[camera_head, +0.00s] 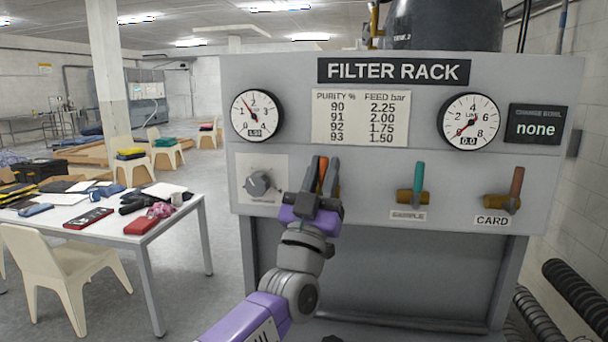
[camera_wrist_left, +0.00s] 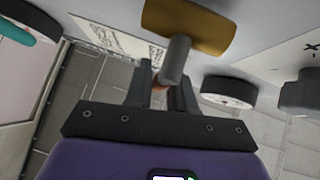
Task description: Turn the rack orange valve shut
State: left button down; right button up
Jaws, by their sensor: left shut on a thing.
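The orange valve handle (camera_head: 323,168) stands upright on the grey filter rack panel, between the fingers of my left gripper (camera_head: 323,180). The gripper is shut on it, and the fingers hide most of the handle and its body in the head view. In the left wrist view, the fingers (camera_wrist_left: 160,88) are on either side of the orange handle (camera_wrist_left: 159,83), of which only a small part shows. The valve's brass body (camera_wrist_left: 190,24) and grey stem (camera_wrist_left: 175,58) show beyond. My right gripper is in neither view.
A grey knob (camera_head: 259,184) is left of the gripper. A teal-handled valve (camera_head: 418,180) and a red-brown-handled valve (camera_head: 516,187) labelled CARD are to the right. Two gauges (camera_head: 257,115) (camera_head: 470,121) sit above; the right one reads 0.0. A cluttered table (camera_head: 185,222) stands at left.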

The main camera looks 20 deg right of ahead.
pick_arm(q)
jog(key=shift+n+t+y, duration=0.3)
jog(key=shift+y, duration=0.1)
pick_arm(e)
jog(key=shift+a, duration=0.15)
pick_arm(q)
jog(key=c, duration=1.1)
grip_release()
